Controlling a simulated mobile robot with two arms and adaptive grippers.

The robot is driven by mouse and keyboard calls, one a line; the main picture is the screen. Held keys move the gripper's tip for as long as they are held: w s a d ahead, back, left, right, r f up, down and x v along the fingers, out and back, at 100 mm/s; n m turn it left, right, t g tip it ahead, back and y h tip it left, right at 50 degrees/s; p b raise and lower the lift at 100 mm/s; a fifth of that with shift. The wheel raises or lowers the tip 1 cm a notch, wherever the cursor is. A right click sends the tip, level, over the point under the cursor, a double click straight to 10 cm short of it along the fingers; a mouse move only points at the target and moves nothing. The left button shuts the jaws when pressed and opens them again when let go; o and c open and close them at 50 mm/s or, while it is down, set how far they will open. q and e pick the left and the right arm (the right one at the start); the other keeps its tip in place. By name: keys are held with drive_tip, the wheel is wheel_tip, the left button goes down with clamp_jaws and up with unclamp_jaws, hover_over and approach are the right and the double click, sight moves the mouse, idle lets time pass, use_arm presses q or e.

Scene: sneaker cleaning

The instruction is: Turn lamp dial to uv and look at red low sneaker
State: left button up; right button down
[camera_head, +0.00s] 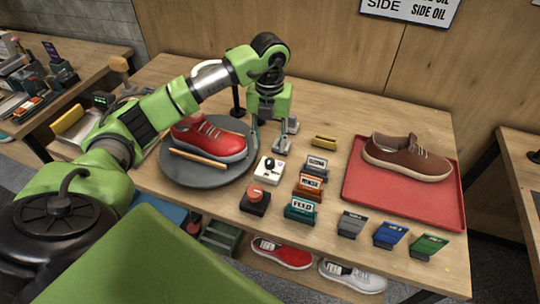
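A red sneaker (208,136) with a grey sole sits on a round dark grey turntable (190,177), with a wooden stick (198,158) along its near side. A small white box with a black dial (269,168) stands just right of the turntable; its setting is too small to read. A white lamp head (209,70) and a dark post show partly behind my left arm. My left gripper (271,140) points down behind the dial box, fingers apart, with nothing seen between them. It appears clear of the dial. My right gripper is not in view.
A red button box (255,199) and small labelled signs (301,209) stand right of the turntable. A brown sneaker (408,157) sits on a red tray (373,198). Red (282,252) and white (352,275) shoes are on a lower shelf. Grey, blue and green blocks line the front edge.

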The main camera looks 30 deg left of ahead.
sight(270, 160)
use_arm(q)
wheel_tip(270, 160, down, 7)
drive_tip(key=shift+f+p, duration=0.2)
drive_tip(key=shift+p, duration=0.45)
clamp_jaws()
